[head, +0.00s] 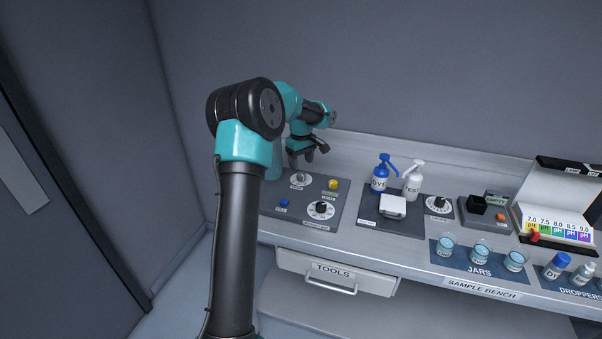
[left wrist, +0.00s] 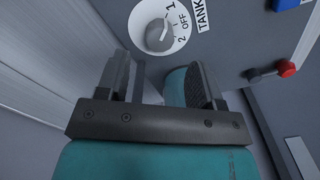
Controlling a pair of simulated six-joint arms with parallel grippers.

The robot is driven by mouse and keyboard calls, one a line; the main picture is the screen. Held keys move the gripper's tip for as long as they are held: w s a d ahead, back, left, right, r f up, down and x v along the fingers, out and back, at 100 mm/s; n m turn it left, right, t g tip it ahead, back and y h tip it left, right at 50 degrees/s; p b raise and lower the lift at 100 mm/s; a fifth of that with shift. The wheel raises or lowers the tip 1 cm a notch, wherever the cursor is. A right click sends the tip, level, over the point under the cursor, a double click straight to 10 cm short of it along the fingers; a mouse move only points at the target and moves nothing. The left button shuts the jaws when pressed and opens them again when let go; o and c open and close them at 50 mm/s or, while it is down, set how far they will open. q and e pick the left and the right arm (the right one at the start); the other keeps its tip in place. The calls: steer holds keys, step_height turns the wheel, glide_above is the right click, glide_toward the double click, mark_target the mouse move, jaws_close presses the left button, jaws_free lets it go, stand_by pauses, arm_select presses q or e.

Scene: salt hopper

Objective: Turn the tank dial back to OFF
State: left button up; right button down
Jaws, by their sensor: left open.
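The tank dial (left wrist: 147,17) is a round white plate with a grey knob, at the top of the left wrist view. Its marks read 1, OFF and 2, with the label TANK beside it. The knob's ridge appears to point near the 1, not clearly at OFF. In the head view the tank dial (head: 298,180) is at the back left of a grey panel. My left gripper (head: 308,156) hangs just above it, open and empty. In the left wrist view the fingers (left wrist: 158,78) are apart, with the dial beyond their tips. My right gripper is out of view.
The panel also has a blue button (head: 284,203), a yellow knob (head: 333,184) and a second dial (head: 320,210). A red-ended lever (left wrist: 285,70) shows in the wrist view. Blue (head: 380,178) and white (head: 412,182) bottles stand to the right. The tools drawer (head: 335,276) is below.

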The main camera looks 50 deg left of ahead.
mark_target(301, 173)
arm_select(q)
steer(key=shift+f, duration=2.65)
steer(key=shift+c, duration=0.3)
steer(key=c, duration=0.9)
steer(key=shift+o, duration=0.2)
steer(key=shift+m, duration=0.4)
steer(key=m, duration=0.8)
